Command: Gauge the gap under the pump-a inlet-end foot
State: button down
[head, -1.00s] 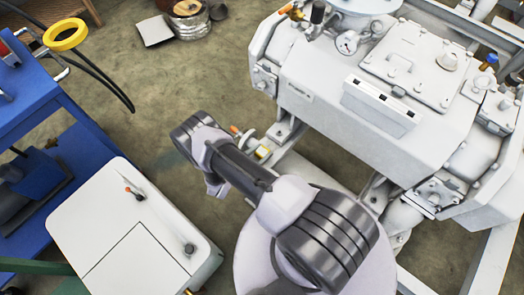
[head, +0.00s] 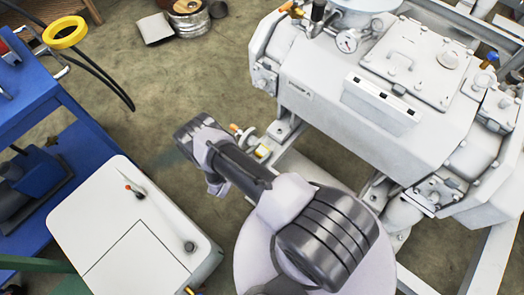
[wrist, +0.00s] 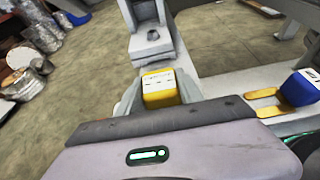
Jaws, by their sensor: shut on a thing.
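The pale grey pump (head: 400,90) stands on its frame at the upper right of the head view. In the wrist view, a grey foot (wrist: 152,42) with a bolt hole sits on a beam, just beyond my gripper (wrist: 160,93). My gripper is shut on a yellow block (wrist: 160,86) with a pale, marked top face, held between its two grey fingers. The block is close to the foot's near end. I cannot tell whether they touch, and any gap under the foot is not visible.
A blue block with brass prongs (wrist: 300,88) is at the right of the wrist view. A white cabinet (head: 130,230) and a blue bench (head: 35,110) stand left in the head view. Foil-wrapped cans (head: 187,20) are on the floor behind. Open floor lies between.

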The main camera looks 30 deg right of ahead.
aim_at(275, 139)
jog(key=shift+d, duration=0.1)
dwell(0.4)
jog(key=shift+w+d, duration=0.15)
jog(key=shift+d, duration=0.1)
jog(key=shift+w+d, duration=0.25)
jog(key=shift+d, duration=0.45)
jog(key=shift+w+d, duration=0.25)
jog(key=shift+d, duration=0.5)
jog(key=shift+w+d, duration=0.25)
jog(key=shift+d, duration=0.45)
dwell(1.2)
jog(key=c, duration=0.7)
grip_release()
